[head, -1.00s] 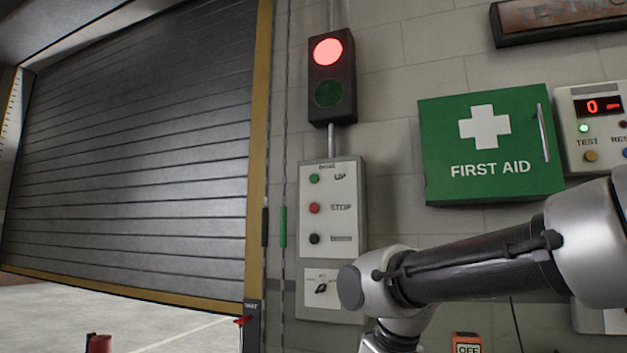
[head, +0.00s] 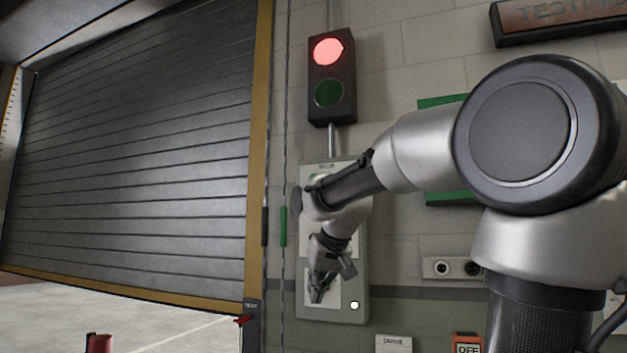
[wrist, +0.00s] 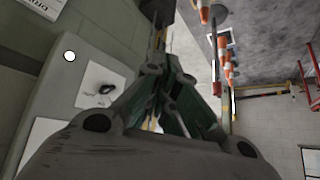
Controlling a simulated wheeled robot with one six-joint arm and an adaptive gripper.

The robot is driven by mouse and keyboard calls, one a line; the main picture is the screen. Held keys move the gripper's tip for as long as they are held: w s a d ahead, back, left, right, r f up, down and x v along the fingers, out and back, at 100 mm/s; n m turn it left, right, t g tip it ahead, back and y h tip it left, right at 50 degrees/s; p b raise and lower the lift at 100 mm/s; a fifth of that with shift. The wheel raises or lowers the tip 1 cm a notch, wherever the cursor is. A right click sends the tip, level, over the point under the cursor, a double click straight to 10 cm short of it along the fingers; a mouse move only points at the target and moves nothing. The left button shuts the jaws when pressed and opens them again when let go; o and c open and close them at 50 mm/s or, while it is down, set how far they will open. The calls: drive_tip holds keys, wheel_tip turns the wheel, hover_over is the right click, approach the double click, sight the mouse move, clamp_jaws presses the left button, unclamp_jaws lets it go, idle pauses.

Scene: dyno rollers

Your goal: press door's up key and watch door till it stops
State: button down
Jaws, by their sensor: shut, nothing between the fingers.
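The grey roller door (head: 130,150) fills the left of the head view, its bottom edge above the floor. The door's control box (head: 354,283) hangs on the wall right of the door frame. My arm covers its up, stop and down keys in the head view. My gripper (head: 317,296) is shut and empty, pointing down in front of the box's lower part.
A signal light (head: 328,80) above the box shows red; its lower lamp is dark. My arm partly hides a green first aid box (head: 440,103). A small white dot (head: 354,305) shows low on the control box. Orange-white cones (wrist: 222,50) stand on the floor.

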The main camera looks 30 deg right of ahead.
sight(309, 178)
drive_tip(key=w+d+r+m+t, duration=0.1)
drive_tip(key=w+r+m+t, duration=0.15)
drive_tip(key=w+r, duration=0.5)
drive_tip(key=w+d+r+m+t, duration=0.1)
drive_tip(key=w+r+t, duration=0.3)
drive_tip(key=r, duration=0.6)
wheel_tip(309, 178, up, 12)
drive_tip(key=w+m+t+h, duration=0.1)
drive_tip(key=w+m+t, duration=0.1)
drive_tip(key=m, duration=0.1)
drive_tip(key=shift+w+r, duration=0.25)
drive_tip(key=shift+w+d, duration=0.1)
drive_tip(key=shift+d, duration=0.05)
drive_tip(key=shift+w+d, duration=0.9)
drive_tip(key=shift+d, duration=0.2)
drive_tip(key=shift+w+d, duration=0.85)
drive_tip(key=shift+d, duration=0.3)
drive_tip(key=shift+w+d, duration=0.9)
drive_tip(key=shift+d, duration=0.2)
drive_tip(key=shift+d, duration=0.1)
drive_tip(key=shift+w+d, duration=0.2)
drive_tip(key=shift+d, duration=0.05)
